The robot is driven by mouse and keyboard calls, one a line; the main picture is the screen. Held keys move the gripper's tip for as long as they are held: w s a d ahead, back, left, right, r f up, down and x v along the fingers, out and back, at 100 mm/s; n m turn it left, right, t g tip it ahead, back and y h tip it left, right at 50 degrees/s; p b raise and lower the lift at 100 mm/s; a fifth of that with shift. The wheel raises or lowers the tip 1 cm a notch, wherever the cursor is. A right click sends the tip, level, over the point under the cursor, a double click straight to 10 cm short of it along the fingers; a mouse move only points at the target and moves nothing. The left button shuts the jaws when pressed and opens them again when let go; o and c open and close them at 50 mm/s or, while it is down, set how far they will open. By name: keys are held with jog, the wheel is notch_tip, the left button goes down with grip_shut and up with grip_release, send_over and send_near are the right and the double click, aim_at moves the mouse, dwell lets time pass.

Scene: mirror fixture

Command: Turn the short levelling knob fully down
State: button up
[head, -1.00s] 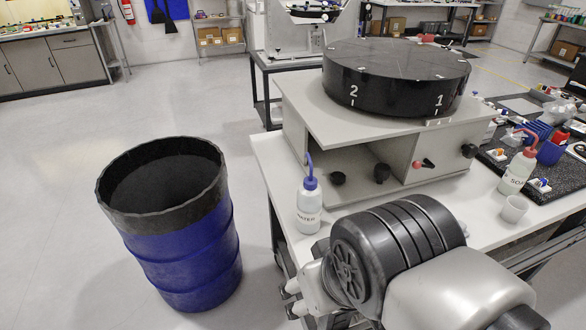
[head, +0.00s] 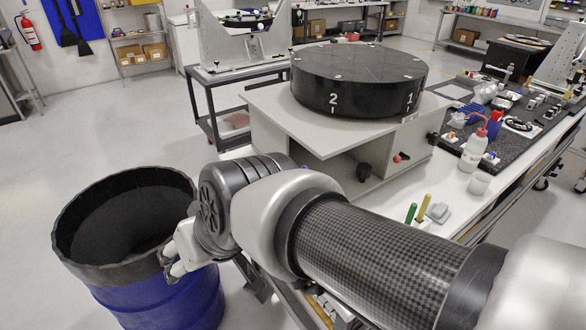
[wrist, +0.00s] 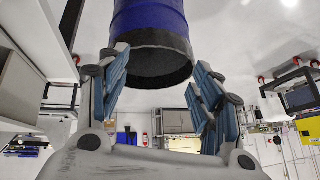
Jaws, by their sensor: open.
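A black knob (head: 364,172) stands in the open recess under the round black drum (head: 350,82) in the head view. The shorter black knob, seen to its left in the earlier head frame, is hidden behind my arm now. My gripper (wrist: 160,66) is open and empty in the wrist view, its two fingers spread apart. In the head view my gripper is partly seen at the barrel's right rim, left of the bench and apart from the knobs.
A blue barrel (head: 185,297) with a black rim stands at lower left. A bottle (head: 474,150) and a small cup (head: 479,182) stand on the bench.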

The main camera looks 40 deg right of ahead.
jog(key=w+d+r+m+t+h+p, duration=0.1)
jog(key=w+d+r+m+t+p, duration=0.15)
jog(key=w, duration=0.85)
jog(key=w+d+r+m+t+h+p, duration=0.1)
jog(key=w+d+r+m+t, duration=0.15)
jog(key=w, duration=0.85)
jog(key=w+d+f+m+h+p, duration=0.2)
jog(key=w+d+m+h, duration=0.2)
jog(key=w+d, duration=0.25)
jog(key=d+f+m+g+h+p, duration=0.2)
jog(key=d+f+m+g+h, duration=0.5)
jog(key=d, duration=0.5)
jog(key=s+d+f+m+g+h+p, duration=0.2)
jog(key=s+d+f+g, duration=0.4)
jog(key=s+f, duration=0.45)
jog(key=b+x, duration=0.1)
jog(key=x, duration=0.4)
jog(key=b+x, duration=0.1)
jog(key=x, duration=0.5)
jog(key=r+b+x, duration=0.1)
jog(key=b+x, duration=0.1)
jog(key=x, duration=0.3)
jog(key=shift+s+d+f, duration=0.1)
jog(key=shift+s+d, duration=0.3)
jog(key=shift+c, duration=0.3)
